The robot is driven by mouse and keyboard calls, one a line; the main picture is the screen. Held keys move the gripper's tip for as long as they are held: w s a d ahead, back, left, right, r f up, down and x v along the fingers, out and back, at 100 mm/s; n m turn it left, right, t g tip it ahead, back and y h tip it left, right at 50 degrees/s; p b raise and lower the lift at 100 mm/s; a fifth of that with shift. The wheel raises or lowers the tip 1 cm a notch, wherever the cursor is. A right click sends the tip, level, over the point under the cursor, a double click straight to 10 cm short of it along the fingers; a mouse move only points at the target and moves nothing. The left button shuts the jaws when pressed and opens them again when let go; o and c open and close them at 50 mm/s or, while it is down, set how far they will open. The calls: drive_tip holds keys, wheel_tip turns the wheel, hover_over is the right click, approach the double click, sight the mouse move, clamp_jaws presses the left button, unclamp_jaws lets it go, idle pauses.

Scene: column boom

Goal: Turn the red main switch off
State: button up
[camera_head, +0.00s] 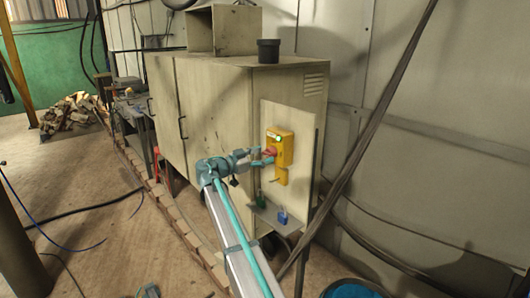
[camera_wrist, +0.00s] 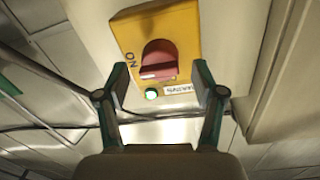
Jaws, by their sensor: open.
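The yellow switch box (camera_head: 286,150) is mounted on a pale panel at the cabinet's end. It also fills the upper middle of the wrist view (camera_wrist: 185,22). Its red switch (camera_head: 270,152) faces my gripper and shows in the wrist view (camera_wrist: 160,62) as a red handle with a white mark near its lower edge. "ON" is printed to its left. A green lamp (camera_wrist: 151,94) glows beside a small white label (camera_wrist: 179,89). My gripper (camera_wrist: 161,80) is open, its fingers on either side of the red switch with visible gaps. Contact cannot be told.
A grey cabinet (camera_head: 215,105) stands behind the panel, with a dark pot (camera_head: 268,51) on top. A small ledge below holds a blue padlock (camera_head: 282,217) and a green item (camera_head: 261,202). A dark slanted beam (camera_head: 372,130) passes to the right. Bricks edge the floor at left.

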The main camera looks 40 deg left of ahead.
drive_tip(key=shift+w+d, duration=0.15)
drive_tip(key=shift+w, duration=0.5)
drive_tip(key=c, duration=1.1)
